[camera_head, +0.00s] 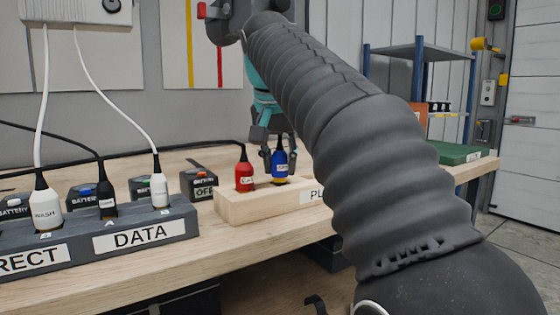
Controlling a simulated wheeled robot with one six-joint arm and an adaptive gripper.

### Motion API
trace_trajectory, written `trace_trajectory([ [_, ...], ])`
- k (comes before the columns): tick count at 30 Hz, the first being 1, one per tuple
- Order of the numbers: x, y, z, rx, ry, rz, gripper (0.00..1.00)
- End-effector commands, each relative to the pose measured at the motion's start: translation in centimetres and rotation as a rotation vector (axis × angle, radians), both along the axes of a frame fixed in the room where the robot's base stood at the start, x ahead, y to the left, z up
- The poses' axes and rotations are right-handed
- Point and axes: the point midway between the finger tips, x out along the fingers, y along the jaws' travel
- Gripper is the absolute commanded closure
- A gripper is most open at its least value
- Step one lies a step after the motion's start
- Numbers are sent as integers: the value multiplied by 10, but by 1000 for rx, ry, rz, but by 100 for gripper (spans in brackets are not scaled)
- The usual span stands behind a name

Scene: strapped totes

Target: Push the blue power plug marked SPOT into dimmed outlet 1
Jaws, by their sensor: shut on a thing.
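The blue power plug (280,166) stands upright in the wooden plug block (248,210); its label is partly covered and I cannot read it fully. My gripper (279,158) comes down from above, with a finger on each side of the blue plug, shut on it. The grey outlet strip (190,222) at the left has sections labelled "DATA" and "...RECT". No dimmed label shows; the strip runs out of view at the left edge.
A red plug (244,176) stands close left of the blue one. White plugs (46,205) (158,187) and a black plug (106,196) sit in the strip, their cords crossing above. Small battery boxes (199,183) stand behind. A green case (460,153) lies at the right.

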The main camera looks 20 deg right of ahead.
Motion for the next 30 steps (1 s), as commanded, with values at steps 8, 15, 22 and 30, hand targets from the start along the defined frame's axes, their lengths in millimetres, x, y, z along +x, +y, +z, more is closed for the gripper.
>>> trace_trajectory([
  [8, 0, 0, 16, 0, -1, 0, 100],
  [15, 0, 0, 28, 0, -1, 0, 100],
  [22, 0, 0, 38, 0, -1, 0, 100],
  [30, 0, 0, 38, 0, -1, 0, 100],
])
